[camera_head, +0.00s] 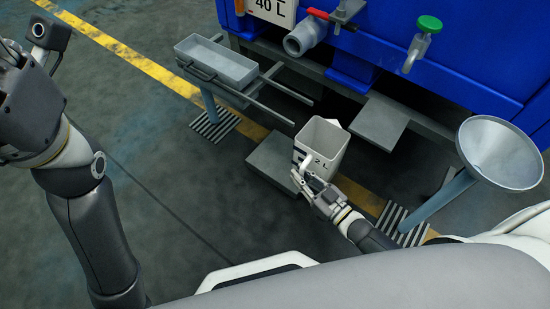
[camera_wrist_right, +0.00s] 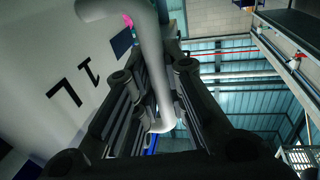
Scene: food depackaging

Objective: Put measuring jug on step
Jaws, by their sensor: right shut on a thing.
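The measuring jug (camera_head: 326,150) is a pale, square, open-topped container marked "2 L". My right gripper (camera_head: 304,183) is shut on its handle; the pale curved handle (camera_wrist_right: 151,60) runs between the dark fingers in the right wrist view. The jug looks empty and slightly tilted.
A blue machine (camera_head: 450,60) with a grey outlet pipe (camera_head: 304,38) and a green-handled valve (camera_head: 428,26) stands behind. A grey ledge (camera_head: 382,122) juts from it. The floor at left is clear.

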